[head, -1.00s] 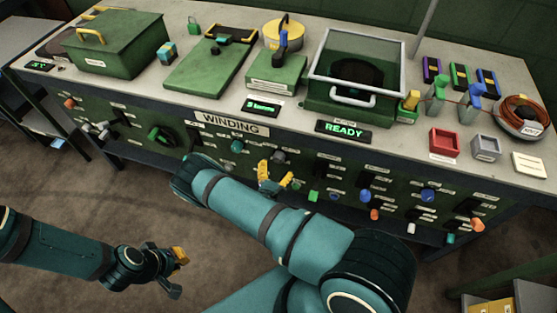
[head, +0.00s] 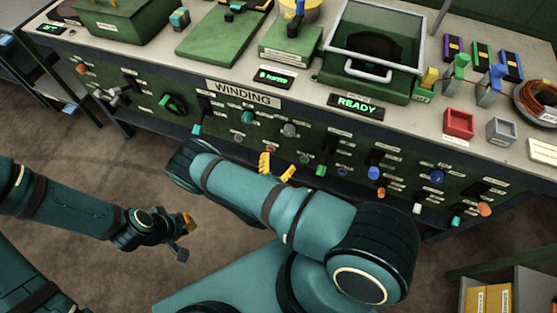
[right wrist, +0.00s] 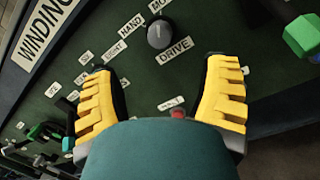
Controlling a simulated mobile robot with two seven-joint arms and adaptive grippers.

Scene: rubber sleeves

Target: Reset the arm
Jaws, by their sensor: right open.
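My right gripper (head: 277,168) is open and empty in front of the green control panel below the bench top. Its yellow fingers also show wide apart in the right wrist view (right wrist: 163,100). Between and beyond them is a grey knob (right wrist: 160,34) labelled DRIVE, with a small red button (right wrist: 177,113) below it, partly hidden by my gripper. The knob also shows in the head view (head: 289,130), just above my right gripper. My left gripper (head: 187,224) hangs over the floor at the left, away from the bench; its finger gap is unclear.
The WINDING panel (head: 243,94) carries several knobs and switches, including a green knob (right wrist: 302,35) close to my right fingers. A READY display (head: 356,105) sits on the bench edge. A shelf with yellow boxes (head: 488,299) is at lower right. Open floor lies at left.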

